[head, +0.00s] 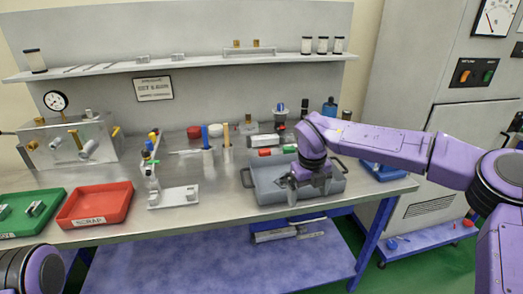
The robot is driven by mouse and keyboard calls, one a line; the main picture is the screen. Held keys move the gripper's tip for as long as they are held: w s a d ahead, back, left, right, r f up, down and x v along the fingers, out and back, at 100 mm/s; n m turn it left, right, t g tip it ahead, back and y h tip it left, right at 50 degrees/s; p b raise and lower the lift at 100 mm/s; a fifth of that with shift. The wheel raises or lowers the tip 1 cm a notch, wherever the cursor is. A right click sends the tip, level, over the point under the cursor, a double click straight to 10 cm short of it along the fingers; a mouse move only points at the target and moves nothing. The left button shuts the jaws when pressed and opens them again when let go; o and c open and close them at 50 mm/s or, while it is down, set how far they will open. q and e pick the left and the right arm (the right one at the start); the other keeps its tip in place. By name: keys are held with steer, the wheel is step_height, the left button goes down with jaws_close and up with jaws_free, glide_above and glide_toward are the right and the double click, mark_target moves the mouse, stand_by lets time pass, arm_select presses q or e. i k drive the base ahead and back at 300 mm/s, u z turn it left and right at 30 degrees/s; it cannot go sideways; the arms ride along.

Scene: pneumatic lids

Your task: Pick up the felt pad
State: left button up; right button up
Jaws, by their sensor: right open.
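I cannot make out the felt pad in the head view; the gripper and the bin walls hide part of the grey bin's inside. My right gripper (309,187) is open and points down into the grey bin (262,194) on the right part of the bench. I see nothing held between its fingers. Of my left arm only a purple joint shows at the bottom left corner, and its gripper is out of the picture.
A red tray (96,206) and a green tray (30,214) sit at the bench's left. A metal box with a gauge (68,142) is at back left. The front middle of the bench is clear.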

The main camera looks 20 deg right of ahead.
mark_target(266, 152)
steer(key=i, duration=1.3)
